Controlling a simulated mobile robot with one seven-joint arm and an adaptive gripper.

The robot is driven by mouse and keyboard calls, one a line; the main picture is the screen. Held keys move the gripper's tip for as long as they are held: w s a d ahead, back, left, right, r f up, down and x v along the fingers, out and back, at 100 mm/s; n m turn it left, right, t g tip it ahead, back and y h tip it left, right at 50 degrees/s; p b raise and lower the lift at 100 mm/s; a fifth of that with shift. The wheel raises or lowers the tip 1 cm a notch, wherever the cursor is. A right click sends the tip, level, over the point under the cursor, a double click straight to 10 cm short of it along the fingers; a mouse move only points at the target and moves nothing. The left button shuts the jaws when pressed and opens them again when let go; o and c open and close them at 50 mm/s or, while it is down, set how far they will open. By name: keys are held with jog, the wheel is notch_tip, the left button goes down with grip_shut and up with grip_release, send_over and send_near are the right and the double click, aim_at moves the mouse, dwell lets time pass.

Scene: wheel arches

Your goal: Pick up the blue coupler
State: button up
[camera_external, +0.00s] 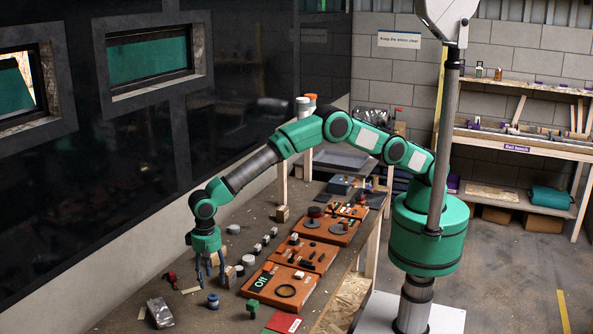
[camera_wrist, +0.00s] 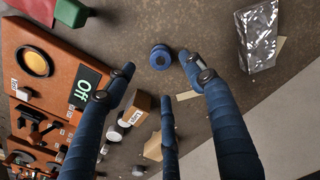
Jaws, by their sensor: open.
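The blue coupler (camera_external: 213,300) is a small, round, spool-like piece on the brown table near its front left part. In the wrist view the blue coupler (camera_wrist: 160,58) lies just beyond my fingertips, between the left and right fingers. My gripper (camera_external: 209,282) hangs fingers down, close above and slightly behind the coupler. In the wrist view my gripper (camera_wrist: 160,75) shows three blue fingers spread apart with nothing between them. I cannot tell the exact height of the fingertips above the coupler.
A silver foil packet (camera_external: 160,312) lies left of the coupler. An orange board marked "Off" (camera_external: 268,297) and a green block (camera_external: 252,308) lie to its right. A small wooden block (camera_wrist: 137,109) stands near my fingers. Bare table surrounds the coupler.

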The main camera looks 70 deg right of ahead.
aim_at(213, 295)
jog(key=shift+f, duration=2.65)
jog(key=shift+w+d+f+b, duration=0.1)
jog(key=shift+f+b, duration=0.25)
jog(key=shift+f, duration=2.2)
jog(key=c, duration=1)
